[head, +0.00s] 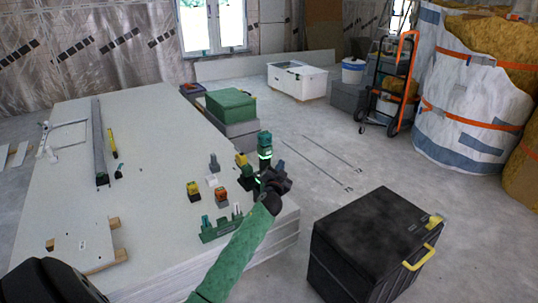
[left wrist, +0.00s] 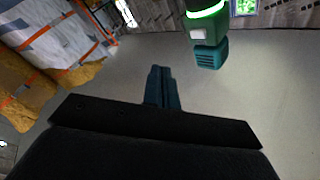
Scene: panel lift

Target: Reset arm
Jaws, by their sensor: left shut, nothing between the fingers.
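My left arm, in green, reaches up from the bottom edge of the head view. Its dark left gripper (head: 274,182) is over the near right edge of the pale panel stack (head: 145,190), small and partly masked by the wrist. In the left wrist view the teal fingers of the left gripper (left wrist: 162,76) are together, empty, with bare floor behind them. A green part with a glowing ring (head: 264,150) stands beside the gripper in the head view. A similar green part (left wrist: 206,30) hangs at the top of the left wrist view. My right gripper does not show.
Small yellow, orange and grey items and a green rack (head: 221,224) lie on the panels near the gripper. A black case (head: 368,240) with yellow handles stands on the floor at right. A green box (head: 231,104) is behind.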

